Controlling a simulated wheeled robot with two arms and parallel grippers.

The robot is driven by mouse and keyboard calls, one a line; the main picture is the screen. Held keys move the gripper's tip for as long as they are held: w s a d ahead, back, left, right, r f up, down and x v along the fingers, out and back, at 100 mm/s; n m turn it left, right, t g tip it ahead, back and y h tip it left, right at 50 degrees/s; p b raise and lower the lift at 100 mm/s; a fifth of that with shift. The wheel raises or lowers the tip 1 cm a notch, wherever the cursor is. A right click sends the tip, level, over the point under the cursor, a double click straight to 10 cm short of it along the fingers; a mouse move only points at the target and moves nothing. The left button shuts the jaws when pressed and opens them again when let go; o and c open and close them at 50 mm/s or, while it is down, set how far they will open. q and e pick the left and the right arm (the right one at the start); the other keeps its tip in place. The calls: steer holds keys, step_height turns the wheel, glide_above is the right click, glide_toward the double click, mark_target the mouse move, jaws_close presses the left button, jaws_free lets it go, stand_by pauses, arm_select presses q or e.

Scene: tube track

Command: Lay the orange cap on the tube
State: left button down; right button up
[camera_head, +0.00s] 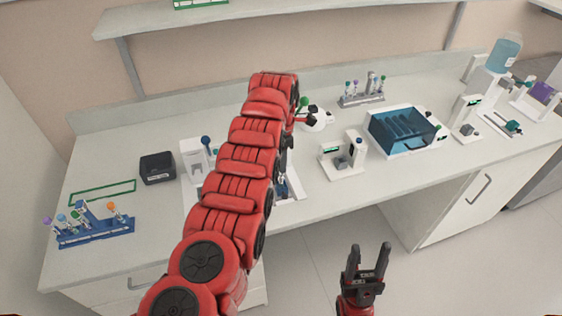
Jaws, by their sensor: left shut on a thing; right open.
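An orange cap (110,206) shows at the blue rack (96,232) on the left end of the bench, beside several tubes with purple, blue and green caps. My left arm runs up across the middle of the bench and hides most of its own gripper. A dark part of my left gripper (283,182) shows just right of the arm, low over a white-and-blue device. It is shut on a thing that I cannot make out. My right gripper (367,262) is open and empty, in front of the bench over the floor.
A black box (157,168) and a green outline (102,193) lie on the left bench. A white device (342,156), a blue lidded bath (402,131) and a tube rack (362,98) stand to the right.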

arm_select(q)
steer(key=shift+f+b, duration=0.15)
steer(key=shift+b, duration=0.7)
stand_by(0.7)
steer(key=c, duration=0.7)
jaws_free()
steer(key=shift+r, duration=0.2)
